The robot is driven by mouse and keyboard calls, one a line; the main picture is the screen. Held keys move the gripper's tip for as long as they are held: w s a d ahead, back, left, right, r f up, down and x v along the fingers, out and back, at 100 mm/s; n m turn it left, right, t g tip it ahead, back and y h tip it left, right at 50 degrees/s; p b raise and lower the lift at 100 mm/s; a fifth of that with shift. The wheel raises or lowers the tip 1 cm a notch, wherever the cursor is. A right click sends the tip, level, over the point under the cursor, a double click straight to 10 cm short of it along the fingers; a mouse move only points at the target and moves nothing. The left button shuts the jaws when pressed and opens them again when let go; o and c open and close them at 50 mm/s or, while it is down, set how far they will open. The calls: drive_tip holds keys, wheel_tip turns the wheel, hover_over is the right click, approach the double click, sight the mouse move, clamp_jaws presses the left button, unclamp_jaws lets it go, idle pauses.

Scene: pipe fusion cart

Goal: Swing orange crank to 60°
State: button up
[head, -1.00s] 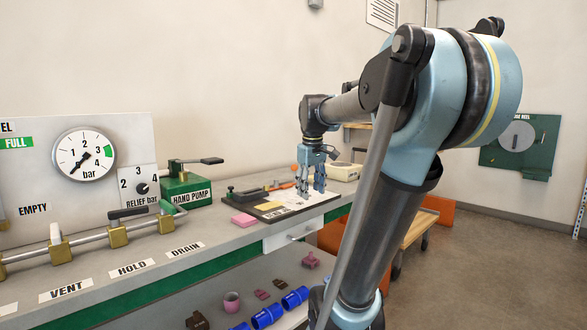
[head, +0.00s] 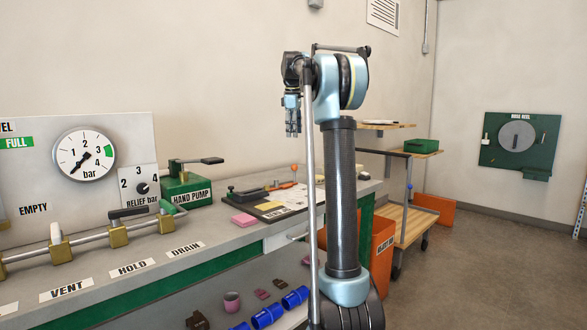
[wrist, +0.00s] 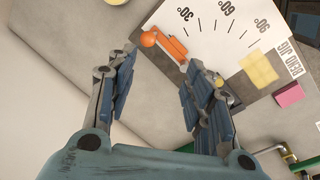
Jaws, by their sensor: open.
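The orange crank shows in the wrist view as an orange arm with a round orange knob (wrist: 149,39), lying on the white bend jig dial (wrist: 215,30) printed 30, 60 and 90. Its knob end lies on the side of the 30 mark, away from 60. In the head view the crank's orange knob (head: 294,168) stands up at the far end of the bench. My gripper (wrist: 158,88) is open and empty, its two fingers apart, pointing down at the jig. In the head view my gripper (head: 293,130) hangs well above the bench, touching nothing.
A pink block (head: 244,219) lies by the jig board. The green hand pump (head: 186,188) and the gauge panel (head: 60,140) stand to the left. Valve handles run along the bench front. A cart (head: 405,215) and orange bin (head: 383,245) stand right of my arm. Air above the jig is clear.

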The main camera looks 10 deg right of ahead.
drive_tip(key=shift+n, duration=0.4)
drive_tip(key=w+f, duration=0.2)
drive_tip(key=f, duration=0.3)
drive_tip(key=w+f, duration=0.1)
drive_tip(key=f, duration=0.5)
drive_tip(key=w+d+f, duration=0.1)
drive_tip(key=w+f, duration=0.1)
drive_tip(key=f, duration=0.3)
drive_tip(key=shift+w+f, duration=0.3)
drive_tip(key=shift+f, duration=0.05)
drive_tip(key=shift+a, duration=0.1)
clamp_jaws()
